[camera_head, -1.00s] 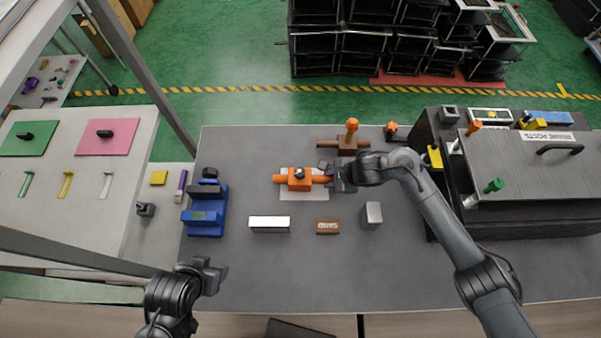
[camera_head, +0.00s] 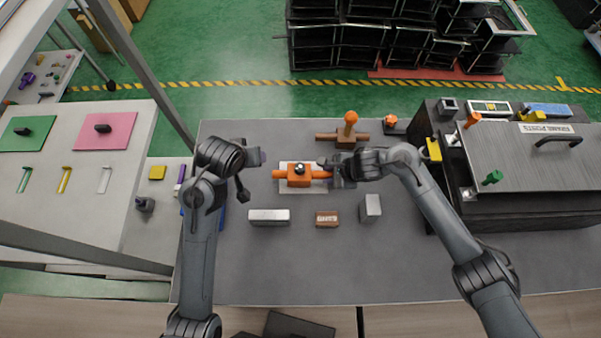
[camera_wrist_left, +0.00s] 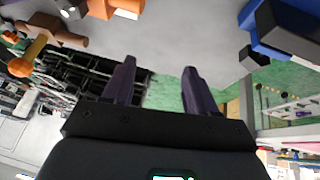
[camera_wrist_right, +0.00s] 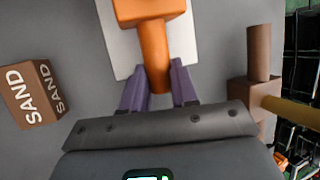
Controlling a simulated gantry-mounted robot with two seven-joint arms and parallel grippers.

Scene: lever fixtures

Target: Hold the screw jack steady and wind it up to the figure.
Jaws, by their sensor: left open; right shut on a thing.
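The orange screw jack (camera_head: 299,175) lies on a white plate (camera_head: 286,188) in the middle of the grey table, with a bar out to each side and a dark knob on top. My right gripper (camera_head: 334,172) is shut on the jack's right-hand bar; in the right wrist view the purple fingers (camera_wrist_right: 160,88) sit on either side of the orange bar (camera_wrist_right: 154,50). My left gripper (camera_head: 258,157) is open and empty, above the table to the left of the jack. Its fingers (camera_wrist_left: 155,80) show apart in the left wrist view. No figure can be read on the jack.
A brown fixture with an orange-topped lever (camera_head: 350,125) stands behind the jack. A silver block (camera_head: 269,216), a brown SAND block (camera_head: 327,219) and a grey block (camera_head: 372,207) stand in front. A dark cabinet (camera_head: 520,165) bounds the right side.

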